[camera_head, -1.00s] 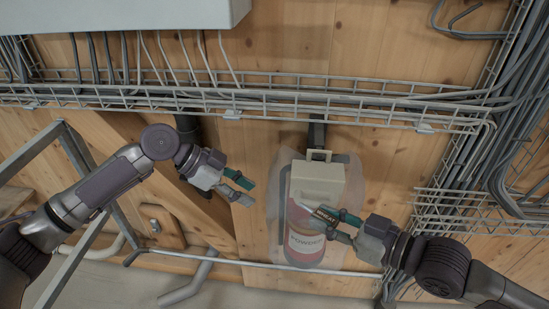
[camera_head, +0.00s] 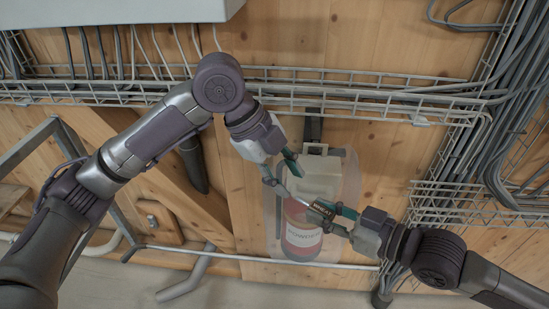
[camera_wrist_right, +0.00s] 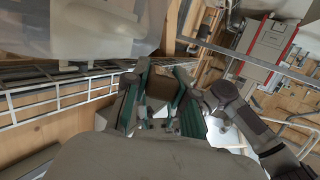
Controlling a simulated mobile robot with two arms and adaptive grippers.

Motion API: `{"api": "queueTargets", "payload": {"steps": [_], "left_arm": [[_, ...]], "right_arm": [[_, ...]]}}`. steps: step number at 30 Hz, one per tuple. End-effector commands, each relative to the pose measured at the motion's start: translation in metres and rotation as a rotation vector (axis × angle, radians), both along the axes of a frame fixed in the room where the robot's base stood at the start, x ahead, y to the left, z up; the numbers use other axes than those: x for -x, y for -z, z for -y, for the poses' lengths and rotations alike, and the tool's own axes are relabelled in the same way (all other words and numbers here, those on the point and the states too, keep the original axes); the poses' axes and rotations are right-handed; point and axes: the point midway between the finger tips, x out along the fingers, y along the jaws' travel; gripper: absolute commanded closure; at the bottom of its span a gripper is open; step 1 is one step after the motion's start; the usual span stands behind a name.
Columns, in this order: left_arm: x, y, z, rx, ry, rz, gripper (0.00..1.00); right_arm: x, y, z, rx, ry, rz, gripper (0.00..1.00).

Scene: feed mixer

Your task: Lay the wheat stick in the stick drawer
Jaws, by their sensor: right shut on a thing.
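The wheat stick (camera_head: 321,208) is a small dark piece with a "WHEAT" label and a pale end pointing left. My right gripper (camera_head: 333,212) is shut on it and holds it in front of the bottle. My left gripper (camera_head: 284,173) is open and empty, with its spread fingers just up and left of the stick's pale end. I cannot tell whether they touch. The right gripper's green-padded fingers (camera_wrist_right: 163,85) show in the right wrist view, where the stick is hard to make out. I cannot make out a stick drawer in either view.
A red bottle (camera_head: 301,240) with a pale top stands behind a clear cover against the wooden wall. A wire cable tray (camera_head: 350,100) runs across above, and another basket (camera_head: 455,203) is at right. A metal rail (camera_head: 230,257) runs below.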

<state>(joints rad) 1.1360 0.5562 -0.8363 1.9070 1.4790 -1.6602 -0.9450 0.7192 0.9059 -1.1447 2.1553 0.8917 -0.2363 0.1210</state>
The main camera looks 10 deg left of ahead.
Motion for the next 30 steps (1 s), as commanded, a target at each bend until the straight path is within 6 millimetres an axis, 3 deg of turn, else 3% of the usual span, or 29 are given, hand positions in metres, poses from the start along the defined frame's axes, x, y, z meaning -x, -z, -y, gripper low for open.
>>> {"api": "queueTargets", "payload": {"steps": [3,9,23,30], "left_arm": [[-0.001,0.021,0.011,0.000,0.001,-0.004,0.62],[-0.003,0.045,0.024,0.002,-0.001,-0.002,0.62],[-0.004,0.055,0.029,0.002,-0.002,0.000,0.62],[-0.004,0.055,0.029,0.002,-0.002,-0.001,1.00]], "right_arm": [[0.000,0.000,0.000,0.000,0.000,0.000,1.00],[0.000,0.000,0.000,0.000,0.000,0.000,1.00],[0.000,0.000,0.000,0.000,0.000,0.000,1.00],[0.000,0.000,0.000,0.000,0.000,0.000,1.00]]}}
